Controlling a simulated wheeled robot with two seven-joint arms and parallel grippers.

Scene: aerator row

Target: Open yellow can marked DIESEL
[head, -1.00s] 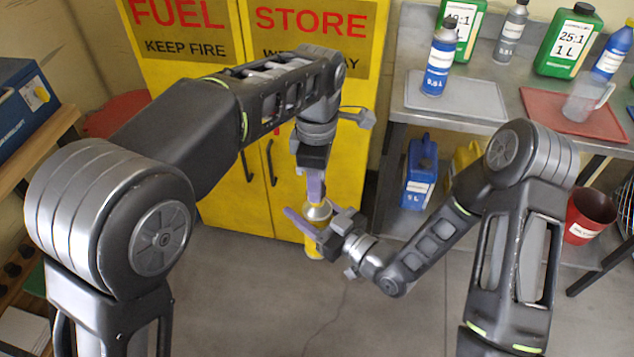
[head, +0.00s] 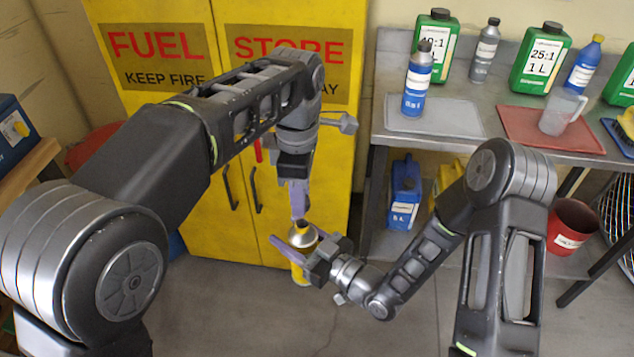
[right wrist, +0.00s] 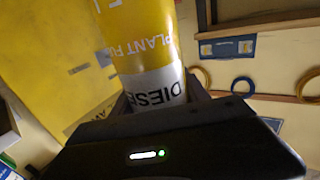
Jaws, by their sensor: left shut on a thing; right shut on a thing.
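The yellow can (head: 300,272) with a metal-coloured top is held upright in front of the yellow cabinet. My right gripper (head: 306,251) is shut on its body, one finger on either side. My left gripper (head: 299,213) points straight down over the can's top. Its fingers are closed at the can's neck, on what seems to be the cap. The cap itself is hidden between the fingers, so I cannot tell whether it is loose.
The yellow cabinet (head: 140,90) lettered FUEL STORE stands behind. A metal bench (head: 470,148) at the right bears bottles, green cans, a grey mat (head: 433,116) and a red mat (head: 550,131). A blue can (head: 404,192) and a red bucket (head: 571,225) are below. The floor in front is clear.

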